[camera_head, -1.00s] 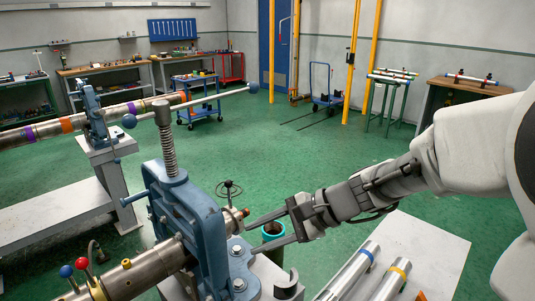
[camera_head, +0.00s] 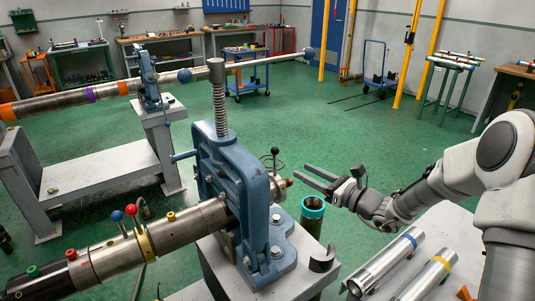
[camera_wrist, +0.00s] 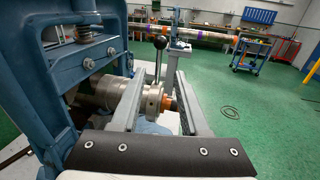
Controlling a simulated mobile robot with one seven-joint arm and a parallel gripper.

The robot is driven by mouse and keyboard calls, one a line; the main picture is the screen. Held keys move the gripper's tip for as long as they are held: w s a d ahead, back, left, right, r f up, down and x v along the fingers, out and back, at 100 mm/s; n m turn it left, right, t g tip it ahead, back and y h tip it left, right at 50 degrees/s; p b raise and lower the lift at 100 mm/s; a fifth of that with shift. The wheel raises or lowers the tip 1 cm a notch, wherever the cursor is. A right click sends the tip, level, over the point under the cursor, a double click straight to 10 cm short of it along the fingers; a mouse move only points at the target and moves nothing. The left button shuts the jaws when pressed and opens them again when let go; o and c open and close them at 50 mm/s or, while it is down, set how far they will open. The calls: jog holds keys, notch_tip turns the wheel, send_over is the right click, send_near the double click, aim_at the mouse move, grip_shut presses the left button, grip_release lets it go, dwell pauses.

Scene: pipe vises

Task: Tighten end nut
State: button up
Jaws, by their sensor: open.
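The end nut (camera_head: 278,187) is a short metal collar with an orange-brown tip at the right end of the pipe, just past the blue vise (camera_head: 233,165). In the wrist view the nut (camera_wrist: 152,101) shows as a round metal ring between my two fingers, with the orange tip (camera_wrist: 169,104) beyond it. The metal pipe (camera_head: 186,227) passes through the vise. My gripper (camera_head: 310,182) is open just right of the nut, its fingers pointing left. In the wrist view my gripper (camera_wrist: 160,90) has a finger on either side of the nut; whether they touch it cannot be told.
A black-knobbed lever (camera_wrist: 159,45) stands upright behind the nut. A teal-rimmed open cylinder (camera_head: 313,205) stands below my gripper. A table with metal tubes (camera_head: 395,255) is at the lower right. A second vise (camera_head: 150,80) stands at the back left.

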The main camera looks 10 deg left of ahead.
jog(key=x, duration=1.5)
jog(key=shift+a, duration=0.1)
jog(key=shift+c, duration=0.2)
grip_shut()
jog(key=shift+r, duration=0.15)
dwell(0.5)
